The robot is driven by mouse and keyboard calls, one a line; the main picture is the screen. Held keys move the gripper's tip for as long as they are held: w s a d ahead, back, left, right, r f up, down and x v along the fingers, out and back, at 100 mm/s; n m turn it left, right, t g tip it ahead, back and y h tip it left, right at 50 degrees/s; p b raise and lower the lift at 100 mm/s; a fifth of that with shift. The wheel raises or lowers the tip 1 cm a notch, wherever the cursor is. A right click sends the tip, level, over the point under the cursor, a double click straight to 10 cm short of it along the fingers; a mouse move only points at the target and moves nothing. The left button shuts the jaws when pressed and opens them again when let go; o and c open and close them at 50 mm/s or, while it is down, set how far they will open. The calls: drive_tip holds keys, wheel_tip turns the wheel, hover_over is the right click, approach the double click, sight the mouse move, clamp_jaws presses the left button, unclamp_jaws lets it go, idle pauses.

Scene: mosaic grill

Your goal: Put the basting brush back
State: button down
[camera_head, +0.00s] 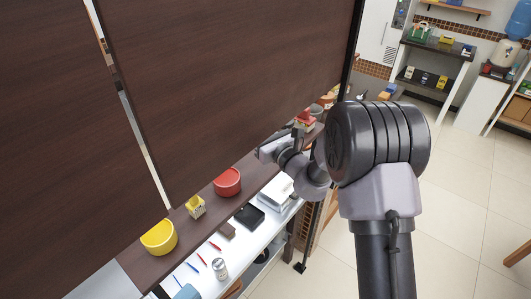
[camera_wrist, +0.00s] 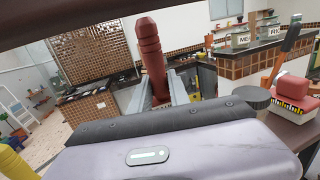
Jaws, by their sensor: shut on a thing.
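My gripper (camera_wrist: 156,92) is shut on a reddish-brown ridged handle (camera_wrist: 151,48), which stands roughly upright between the two fingers. It looks like the basting brush's handle. Its lower end and any bristles are hidden behind my wrist in the wrist view. In the head view my gripper (camera_head: 268,150) is at the counter ledge, against the dark panel's lower edge and partly hidden by my arm. The brush cannot be made out there.
A dark ledge holds a yellow bowl (camera_head: 160,238), a yellow holder (camera_head: 195,207) and a red bowl (camera_head: 228,182). A red block on a patterned box (camera_wrist: 290,92) and a grey round thing (camera_wrist: 252,97) are close on the right. A dark panel (camera_head: 230,80) stands behind the ledge.

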drive_tip(key=f, duration=0.9)
drive_tip(key=shift+s+a+f, duration=0.15)
drive_tip(key=shift+a+f, duration=0.1)
drive_tip(key=shift+a, duration=0.05)
drive_tip(key=shift+b, duration=0.3)
drive_tip(key=shift+s+f, duration=0.1)
drive_tip(key=shift+f, duration=0.1)
drive_tip(key=c, duration=1.2)
unclamp_jaws()
drive_tip(key=shift+c, duration=0.2)
drive_tip(key=shift+r, duration=0.1)
